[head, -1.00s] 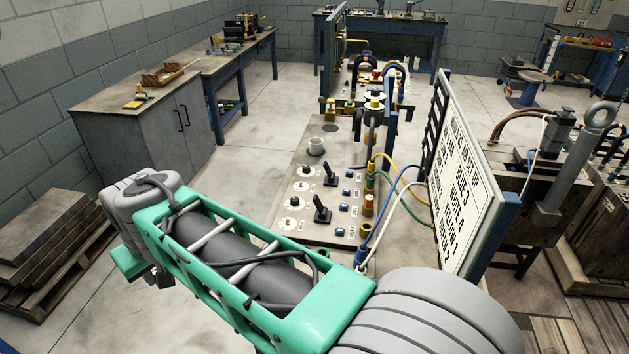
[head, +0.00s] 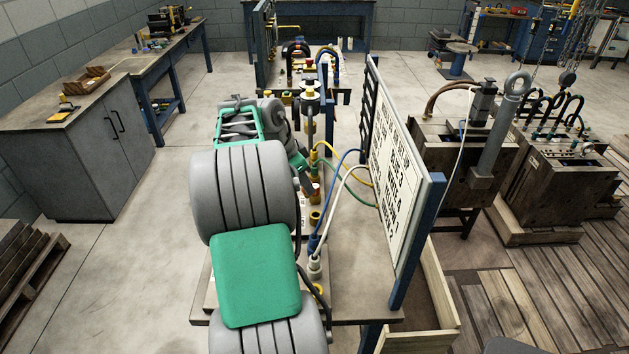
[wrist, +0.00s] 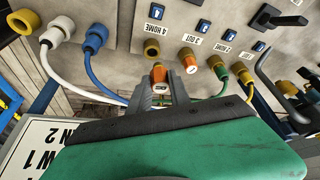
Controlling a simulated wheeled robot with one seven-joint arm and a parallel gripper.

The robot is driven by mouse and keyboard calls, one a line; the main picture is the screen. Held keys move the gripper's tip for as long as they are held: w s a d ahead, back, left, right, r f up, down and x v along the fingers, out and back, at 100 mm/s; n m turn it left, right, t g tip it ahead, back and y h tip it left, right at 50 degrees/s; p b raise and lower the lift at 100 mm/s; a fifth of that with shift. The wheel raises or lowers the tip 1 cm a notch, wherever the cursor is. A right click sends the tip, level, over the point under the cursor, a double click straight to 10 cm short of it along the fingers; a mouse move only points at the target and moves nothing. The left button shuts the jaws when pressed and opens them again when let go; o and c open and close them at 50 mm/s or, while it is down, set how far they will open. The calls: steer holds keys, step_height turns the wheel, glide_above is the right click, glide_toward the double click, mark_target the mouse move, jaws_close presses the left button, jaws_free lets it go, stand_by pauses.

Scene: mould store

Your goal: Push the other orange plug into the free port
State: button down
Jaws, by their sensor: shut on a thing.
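My gripper (wrist: 160,88) is shut on an orange plug (wrist: 159,73) with a pale band, in the wrist view. The plug is just below a yellow-ringed port (wrist: 151,47) near the label "4 HOME". This port looks empty, and the plug appears apart from it. Another orange plug (wrist: 188,59) sits at the port to its right, by the label "3 OU…". In the head view my arm hides most of the gripper and the held plug. The yellow ring (head: 316,217) shows beside the arm.
A blue plug (wrist: 96,37) and a white plug (wrist: 58,32) with cables stand left of the port. A green plug (wrist: 240,72) is to the right. Their cables loop near my fingers. A lettered board (head: 392,170) stands upright right of the panel.

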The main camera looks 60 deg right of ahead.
steer(key=shift+m, duration=0.7)
steer(key=b+x, duration=0.1)
steer(key=x, duration=0.1)
steer(key=b+x, duration=0.2)
steer(key=s+b+x, duration=0.1)
steer(key=x, duration=0.1)
steer(key=shift+s+a+f+b, duration=0.15)
steer(key=shift+a+f+b, duration=0.05)
steer(key=shift+f+b, duration=0.15)
steer(key=shift+w+a, duration=0.2)
steer(key=shift+f+b, duration=0.2)
steer(key=shift+b, duration=0.15)
stand_by(0.4)
steer(key=shift+f+b, duration=0.35)
steer(key=shift+f, duration=0.05)
